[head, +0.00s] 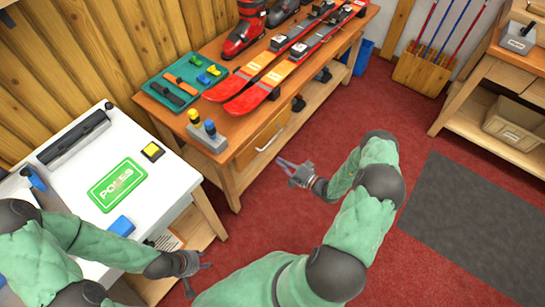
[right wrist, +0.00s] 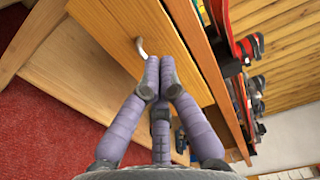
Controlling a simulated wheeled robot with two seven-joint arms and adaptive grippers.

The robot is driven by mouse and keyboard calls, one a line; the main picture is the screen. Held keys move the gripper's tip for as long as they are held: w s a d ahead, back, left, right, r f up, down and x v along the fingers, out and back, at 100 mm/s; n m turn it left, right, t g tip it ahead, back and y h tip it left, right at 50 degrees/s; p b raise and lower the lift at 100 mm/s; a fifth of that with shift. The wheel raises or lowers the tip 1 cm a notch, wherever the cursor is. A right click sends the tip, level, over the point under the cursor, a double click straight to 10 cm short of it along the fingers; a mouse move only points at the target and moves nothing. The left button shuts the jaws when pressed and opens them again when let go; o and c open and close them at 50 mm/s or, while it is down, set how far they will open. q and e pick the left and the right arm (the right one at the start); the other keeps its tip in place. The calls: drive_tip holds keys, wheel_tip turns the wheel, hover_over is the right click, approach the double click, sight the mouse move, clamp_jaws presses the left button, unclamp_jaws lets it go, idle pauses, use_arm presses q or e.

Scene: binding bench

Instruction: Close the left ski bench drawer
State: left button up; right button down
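The ski bench (head: 205,125) stands at the upper middle of the head view. Its left drawer (head: 262,138) has a wooden front and a pale bar handle (head: 269,141). I cannot tell exactly how far the drawer stands out. In the right wrist view the drawer front (right wrist: 115,30) and the curved handle (right wrist: 141,48) lie just beyond the fingers. My right gripper (head: 285,164) is in front of the drawer, its fingertips (right wrist: 160,62) drawn together with nothing visible between them. My left gripper (head: 202,278) is low beside the white table, fingers spread and empty.
Red skis (head: 290,63), a teal tray (head: 182,82) and a grey holder (head: 207,134) sit on the bench. A white table (head: 145,150) with a green mat (head: 118,185) stands left. Red carpet (head: 320,120) is open in front of the drawer.

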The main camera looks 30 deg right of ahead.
sight(252, 143)
drive_tip(key=b+x, duration=0.3)
drive_tip(key=x, duration=0.9)
drive_tip(key=shift+w+a+b, duration=0.25)
drive_tip(key=shift+w+b, duration=0.1)
drive_tip(key=shift+b, duration=0.05)
